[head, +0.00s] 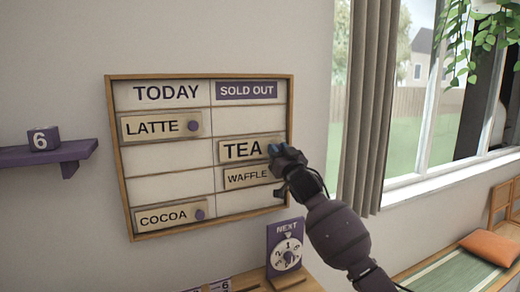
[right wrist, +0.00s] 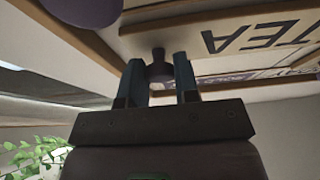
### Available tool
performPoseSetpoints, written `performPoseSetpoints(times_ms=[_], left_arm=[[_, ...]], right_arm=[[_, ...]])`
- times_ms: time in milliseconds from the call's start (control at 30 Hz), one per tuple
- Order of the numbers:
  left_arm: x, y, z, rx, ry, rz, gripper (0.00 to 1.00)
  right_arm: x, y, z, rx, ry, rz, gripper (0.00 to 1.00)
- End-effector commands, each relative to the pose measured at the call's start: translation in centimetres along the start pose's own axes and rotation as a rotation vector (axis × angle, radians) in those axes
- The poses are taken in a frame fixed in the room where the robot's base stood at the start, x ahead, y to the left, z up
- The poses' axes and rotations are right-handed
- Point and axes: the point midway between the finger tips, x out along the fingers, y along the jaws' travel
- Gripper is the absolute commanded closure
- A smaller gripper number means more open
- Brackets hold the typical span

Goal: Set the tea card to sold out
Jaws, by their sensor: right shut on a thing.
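The menu board (head: 161,187) hangs on the wall, with a TODAY column on the left and a SOLD OUT column on the right. The TEA card (head: 239,150) is in the SOLD OUT column, in the row below the LATTE card's row. My right gripper (head: 277,152) is at the right end of the TEA card. The TEA lettering (right wrist: 262,36) shows upside down there. My left gripper is not in view.
The LATTE card (head: 151,126) and COCOA card (head: 165,217) are under TODAY. The WAFFLE card (head: 245,178) sits just below TEA, partly hidden by my gripper. A purple shelf (head: 62,153) is at left; a NEXT dial stand (head: 286,246) stands below the board.

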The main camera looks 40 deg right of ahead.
Motion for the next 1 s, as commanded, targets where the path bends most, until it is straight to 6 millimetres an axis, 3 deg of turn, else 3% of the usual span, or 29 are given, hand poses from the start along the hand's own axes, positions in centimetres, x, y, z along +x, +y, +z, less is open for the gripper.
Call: performPoseSetpoints(times_ms=[200,567,600,733,1000], left_arm=[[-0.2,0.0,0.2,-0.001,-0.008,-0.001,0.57],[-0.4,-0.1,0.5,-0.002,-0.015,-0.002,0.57],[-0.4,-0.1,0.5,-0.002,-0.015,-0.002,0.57],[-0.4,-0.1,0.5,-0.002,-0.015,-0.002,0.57],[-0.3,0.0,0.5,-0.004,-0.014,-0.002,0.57]], right_arm=[[0.0,1.6,-0.1,-0.001,0.001,0.000,1.00],[0.0,1.9,-0.1,-0.002,0.001,0.003,1.00],[0.1,1.9,-0.1,-0.002,0.001,0.004,0.68],[0.1,1.9,-0.1,-0.002,0.001,0.003,0.48],[0.0,1.8,0.0,-0.001,0.000,0.002,0.46]])
